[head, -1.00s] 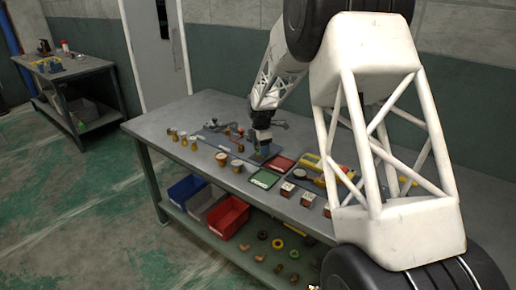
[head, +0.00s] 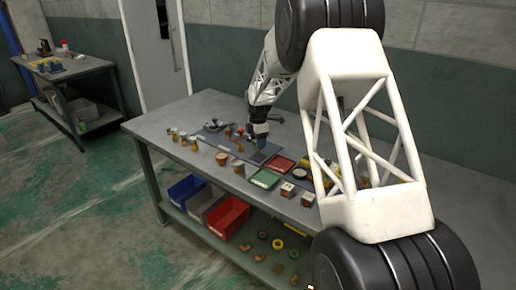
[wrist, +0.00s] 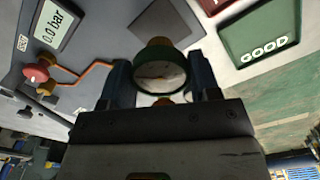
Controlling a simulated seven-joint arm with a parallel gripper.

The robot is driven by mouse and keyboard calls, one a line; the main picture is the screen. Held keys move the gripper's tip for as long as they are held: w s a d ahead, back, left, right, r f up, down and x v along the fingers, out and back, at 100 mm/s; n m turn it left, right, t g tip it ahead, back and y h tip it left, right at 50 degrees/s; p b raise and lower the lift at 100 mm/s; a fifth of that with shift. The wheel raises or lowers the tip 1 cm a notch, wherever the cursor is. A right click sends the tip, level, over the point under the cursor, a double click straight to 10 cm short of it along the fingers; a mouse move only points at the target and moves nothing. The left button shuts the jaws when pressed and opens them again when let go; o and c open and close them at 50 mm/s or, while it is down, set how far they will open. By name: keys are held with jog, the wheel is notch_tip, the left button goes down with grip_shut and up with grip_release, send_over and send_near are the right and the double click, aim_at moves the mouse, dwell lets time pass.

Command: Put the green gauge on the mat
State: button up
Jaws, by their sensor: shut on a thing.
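My gripper (wrist: 160,82) is shut on the green gauge (wrist: 159,52), a round dial with a green rim and a pale face. The gauge sits between the two fingers in the wrist view, its face towards the camera. A plain grey square (wrist: 170,20) lies just beyond the gauge; it may be the mat, and the gauge covers part of it. In the head view my gripper (head: 259,140) is low over the bench beside this grey square (head: 258,157). I cannot tell whether the gauge touches anything below it.
A green tray marked GOOD (wrist: 265,35) and a red tray (head: 280,164) lie close by. A 0.0 bar display (wrist: 55,25) and a red knob (wrist: 37,72) are at left in the wrist view. Several brass fittings stand along the bench (head: 165,120).

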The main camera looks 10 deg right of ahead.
jog(key=shift+f, duration=1.7)
jog(key=shift+f, duration=0.15)
jog(key=o, duration=0.9)
notch_tip(320, 180, up, 12)
jog(key=shift+r, duration=0.1)
jog(key=shift+s+r, duration=0.1)
